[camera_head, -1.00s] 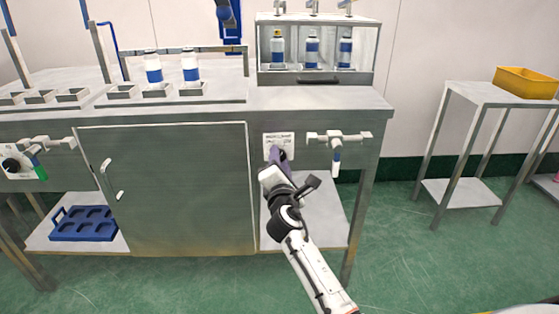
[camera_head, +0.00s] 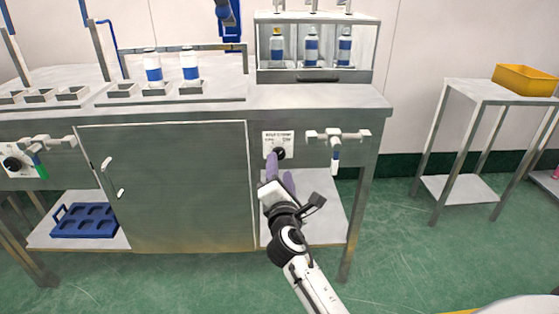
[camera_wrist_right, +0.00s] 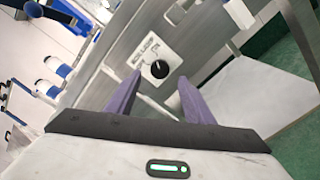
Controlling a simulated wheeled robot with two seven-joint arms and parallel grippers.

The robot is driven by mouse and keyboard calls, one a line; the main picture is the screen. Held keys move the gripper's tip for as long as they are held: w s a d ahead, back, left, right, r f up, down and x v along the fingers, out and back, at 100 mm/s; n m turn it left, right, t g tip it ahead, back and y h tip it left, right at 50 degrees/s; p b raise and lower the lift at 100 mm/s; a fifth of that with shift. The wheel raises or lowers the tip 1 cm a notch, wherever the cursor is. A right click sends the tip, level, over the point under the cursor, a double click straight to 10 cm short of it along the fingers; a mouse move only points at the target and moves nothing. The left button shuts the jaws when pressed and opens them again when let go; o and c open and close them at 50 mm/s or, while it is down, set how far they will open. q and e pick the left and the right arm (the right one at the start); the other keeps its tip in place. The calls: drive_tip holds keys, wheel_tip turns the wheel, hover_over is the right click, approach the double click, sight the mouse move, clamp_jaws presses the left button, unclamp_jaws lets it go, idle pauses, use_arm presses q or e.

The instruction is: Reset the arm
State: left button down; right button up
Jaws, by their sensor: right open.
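My right gripper (camera_head: 281,172) is open and empty in front of the bench, in the head view. Its two purple fingers point up toward a white panel (camera_head: 278,142) with a black knob (camera_head: 279,153). In the right wrist view the gripper's fingers (camera_wrist_right: 158,98) are spread apart, and the black knob (camera_wrist_right: 159,69) lies ahead of them, between the tips in the picture. The fingers look apart from the knob and nothing is between them. My left gripper is not in view.
A clear case (camera_head: 317,47) with three bottles stands on the bench top. A valve fitting (camera_head: 337,137) sits right of the panel. Two bottles stand at the left on the bench. A blue tray (camera_head: 84,221) lies on the lower shelf. A yellow bin (camera_head: 526,80) sits on a side table.

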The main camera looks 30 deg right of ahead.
drive_tip(key=shift+s+a, duration=0.35)
drive_tip(key=shift+s, duration=0.25)
